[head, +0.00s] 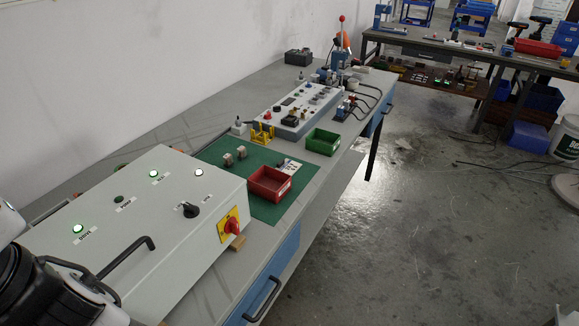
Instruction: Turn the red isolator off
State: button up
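The red isolator (233,226) is a red rotary knob on a yellow plate (222,222). It sits on the right-hand face of a pale grey control box (150,275) at the near end of the bench. The knob is small here, and I cannot tell its exact angle. A black selector switch (190,210) is on the box's top, just left of the isolator. Part of my arm shows at the lower left, over the box's left end and well apart from the isolator. My gripper's fingertips do not show.
A black bar handle (125,256) stands up from the box between my arm and the isolator. Lit lamps (78,229) are on the panel. A red bin (270,183) stands on a green mat (228,185) beyond the box. The floor on the right is open.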

aim_at(232, 226)
jog(key=i+l+u, duration=0.15)
jog(key=l+u, duration=0.35)
jog(key=l, duration=0.3)
jog(key=l+u, duration=0.5)
jog(key=l, duration=0.25)
